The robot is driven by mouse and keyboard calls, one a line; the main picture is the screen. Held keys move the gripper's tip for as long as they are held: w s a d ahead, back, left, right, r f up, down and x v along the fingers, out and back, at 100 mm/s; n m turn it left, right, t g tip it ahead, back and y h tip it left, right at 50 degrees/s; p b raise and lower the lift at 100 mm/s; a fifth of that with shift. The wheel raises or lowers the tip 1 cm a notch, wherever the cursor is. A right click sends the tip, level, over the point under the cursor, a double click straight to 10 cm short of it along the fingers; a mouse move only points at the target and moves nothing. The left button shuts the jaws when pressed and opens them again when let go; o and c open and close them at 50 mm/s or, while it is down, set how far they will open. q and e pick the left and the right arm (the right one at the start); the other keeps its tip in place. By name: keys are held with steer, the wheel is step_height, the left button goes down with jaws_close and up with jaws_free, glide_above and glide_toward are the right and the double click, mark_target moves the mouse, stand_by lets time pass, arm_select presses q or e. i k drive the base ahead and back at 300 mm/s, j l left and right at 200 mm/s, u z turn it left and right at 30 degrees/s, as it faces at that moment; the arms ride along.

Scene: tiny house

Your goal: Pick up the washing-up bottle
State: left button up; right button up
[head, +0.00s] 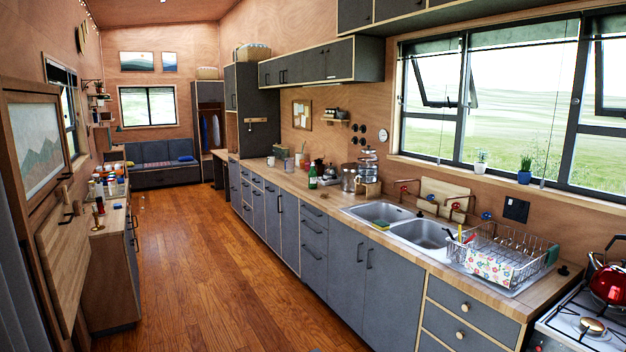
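No bottle in the head view can be made out for certain as the washing-up bottle. A green bottle (312,178) stands upright on the long wooden counter, left of the double sink (380,212); it is too small to tell what kind it is. Several small bottles and jars (108,184) stand on the counter at the left. Neither of my grippers is in view.
A dish rack (502,252) with a flowered cloth stands right of the sink. A red kettle (608,284) sits on the stove (585,325) at the far right. Glass jars (348,180) stand behind the sink's left end. The wooden floor (215,260) between the counters is clear.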

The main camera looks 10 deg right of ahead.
mark_target(312, 173)
steer(key=i, duration=4.35)
steer(key=i+z, duration=0.2)
steer(key=i, duration=0.35)
steer(key=i+j+z, duration=0.15)
steer(key=i, duration=0.4)
steer(key=i+j+z, duration=0.2)
steer(key=i, duration=0.35)
steer(key=j, duration=0.1)
